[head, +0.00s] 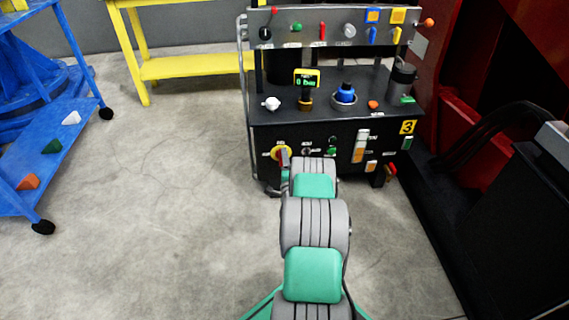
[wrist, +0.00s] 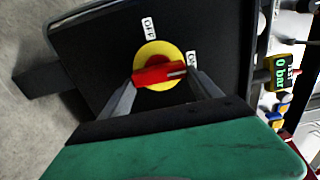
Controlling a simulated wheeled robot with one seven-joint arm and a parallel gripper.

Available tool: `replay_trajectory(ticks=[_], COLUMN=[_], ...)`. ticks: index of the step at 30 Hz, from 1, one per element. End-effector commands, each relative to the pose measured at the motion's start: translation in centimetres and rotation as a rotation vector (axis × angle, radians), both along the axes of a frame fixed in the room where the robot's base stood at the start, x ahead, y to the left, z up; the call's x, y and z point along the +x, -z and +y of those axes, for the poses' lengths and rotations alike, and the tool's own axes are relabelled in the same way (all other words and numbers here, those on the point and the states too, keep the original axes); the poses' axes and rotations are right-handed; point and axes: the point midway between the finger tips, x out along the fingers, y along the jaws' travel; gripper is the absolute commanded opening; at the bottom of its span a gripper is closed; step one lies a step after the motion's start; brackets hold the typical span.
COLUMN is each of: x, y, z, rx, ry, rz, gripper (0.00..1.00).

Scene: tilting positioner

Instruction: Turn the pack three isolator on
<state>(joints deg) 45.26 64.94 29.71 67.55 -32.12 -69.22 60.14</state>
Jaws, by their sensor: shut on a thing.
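The pack three isolator is a red handle (wrist: 160,74) on a round yellow plate (wrist: 158,52), set in the pack's dark front panel. In the wrist view an OFF label (wrist: 149,27) is above the plate and an ON label (wrist: 192,60) is at its right. The handle lies nearly level in that view, its pale-marked end pointing right, close to the ON label. My gripper (wrist: 161,76) is shut on the handle, one finger at each end. In the head view the yellow plate (head: 273,152) shows at the panel's left, with my gripper (head: 284,158) partly covering the handle.
The black pack (head: 262,135) carries a yellow 3 sign (head: 408,127). Its gauge (head: 306,79) reads 0 bar. Other switches and knobs sit right of the isolator and above it. A blue cart (head: 75,148) stands left, a yellow bench (head: 190,68) behind. Floor between is clear.

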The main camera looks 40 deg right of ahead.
Motion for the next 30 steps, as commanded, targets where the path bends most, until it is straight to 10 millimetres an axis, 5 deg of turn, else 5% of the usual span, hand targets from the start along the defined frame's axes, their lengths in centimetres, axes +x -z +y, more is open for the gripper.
replay_trajectory(ticks=[11, 12, 20, 30], x=[0.01, 0.01, 0.01, -0.59], y=[0.00, -0.01, 0.00, -0.04], z=[0.00, 0.00, 0.00, 0.36], rx=[0.007, 0.007, 0.006, 0.007], ry=[0.000, 0.000, 0.000, 0.000], rz=[-0.005, -0.005, -0.004, -0.002], gripper=[0.32, 0.73, 0.95, 0.95])
